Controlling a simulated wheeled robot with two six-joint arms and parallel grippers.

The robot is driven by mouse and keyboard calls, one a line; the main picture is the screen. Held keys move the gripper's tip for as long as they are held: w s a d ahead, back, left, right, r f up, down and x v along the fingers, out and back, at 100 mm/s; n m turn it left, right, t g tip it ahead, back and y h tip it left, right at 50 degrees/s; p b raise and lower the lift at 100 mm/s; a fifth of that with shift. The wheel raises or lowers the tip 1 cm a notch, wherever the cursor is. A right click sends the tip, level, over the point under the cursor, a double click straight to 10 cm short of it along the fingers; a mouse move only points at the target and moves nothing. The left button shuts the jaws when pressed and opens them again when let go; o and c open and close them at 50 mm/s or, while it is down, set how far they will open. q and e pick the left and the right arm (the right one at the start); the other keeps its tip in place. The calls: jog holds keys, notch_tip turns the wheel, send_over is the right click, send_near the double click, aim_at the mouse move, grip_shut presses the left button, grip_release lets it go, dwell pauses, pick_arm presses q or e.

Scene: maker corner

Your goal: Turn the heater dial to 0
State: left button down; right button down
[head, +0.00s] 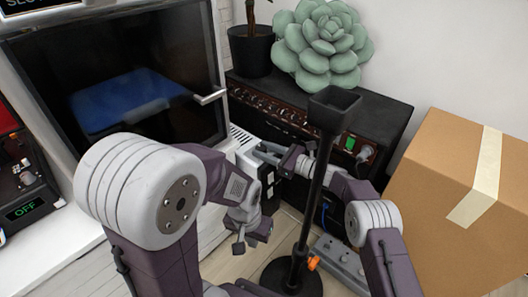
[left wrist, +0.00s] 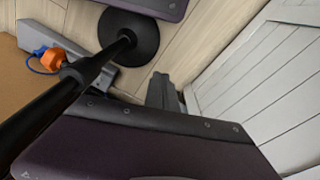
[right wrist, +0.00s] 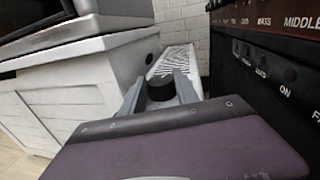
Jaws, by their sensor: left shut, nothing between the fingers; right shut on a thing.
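The white heater (head: 243,137) with a slotted top stands between the white cabinet and the amplifier. It also shows in the right wrist view (right wrist: 176,60). My right gripper (head: 268,153) is at its top end. In the right wrist view my right gripper (right wrist: 160,90) is shut on the black round dial (right wrist: 161,91), with one finger on each side. The dial's markings and pointer are hidden, so I cannot read its setting. My left gripper (head: 238,247) is shut and empty, low in front of the heater. Its closed fingers show in the left wrist view (left wrist: 161,92).
A black stand (head: 316,180) rises between my arms from a round base (head: 291,279). The amplifier (head: 385,115) carries a green succulent (head: 322,47) and a black pot (head: 251,50). A cardboard box (head: 440,180) is at right. A grey pedal (head: 340,262) lies on the floor.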

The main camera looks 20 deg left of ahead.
jog(key=c, duration=0.9)
grip_release()
